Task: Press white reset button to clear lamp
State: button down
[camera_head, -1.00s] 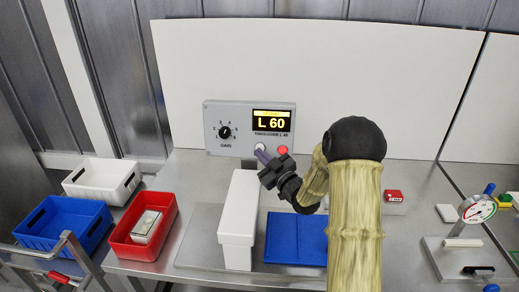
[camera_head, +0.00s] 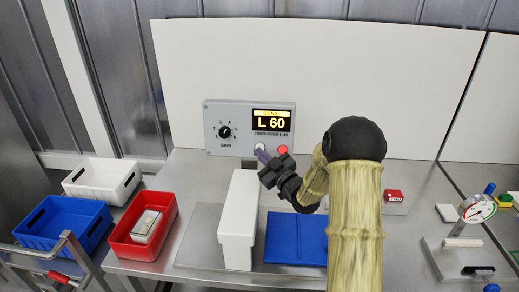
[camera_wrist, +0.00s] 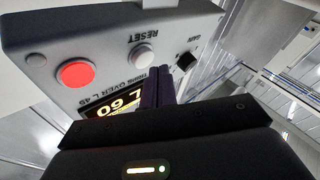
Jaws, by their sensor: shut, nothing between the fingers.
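The grey control box (camera_head: 213,142) stands at the back of the bench with a yellow display reading L 60 (camera_head: 272,122). Its white button (camera_wrist: 143,55), marked RESET, shows clear in the wrist view. It also shows in the head view (camera_head: 260,147). The red lamp (camera_wrist: 75,73) beside it looks bright red; it is also in the head view (camera_head: 282,150). My gripper (camera_head: 260,153) is shut and empty, its purple fingers pointing at the box. In the wrist view the fingertips (camera_wrist: 163,70) are beside the white button, toward the gain knob. I cannot tell any contact.
A black gain knob (camera_head: 225,132) is on the box's left. A red bin (camera_head: 124,245) is at left; a dial gauge (camera_head: 478,209) is at right.

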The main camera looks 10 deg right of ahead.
jog(key=shift+w+d+f, duration=0.1)
jog(key=shift+w, duration=0.25)
jog(key=shift+w+d+b, duration=0.1)
jog(key=shift+w+b, duration=0.25)
jog(key=shift+b, duration=0.15)
dwell(0.6)
jog(key=shift+s, duration=0.15)
jog(key=shift+s+a+b, duration=0.25)
jog(key=shift+s+b, duration=0.15)
jog(key=shift+s, duration=0.25)
jog(key=shift+s, duration=0.1)
jog(key=s, duration=0.1)
jog(key=s+a+b, duration=0.1)
jog(key=s, duration=0.1)
jog(key=s+r, duration=0.1)
jog(key=shift+s+a+b, duration=0.2)
jog(key=shift+a+b, duration=0.05)
jog(key=shift+b, duration=0.1)
dwell(0.6)
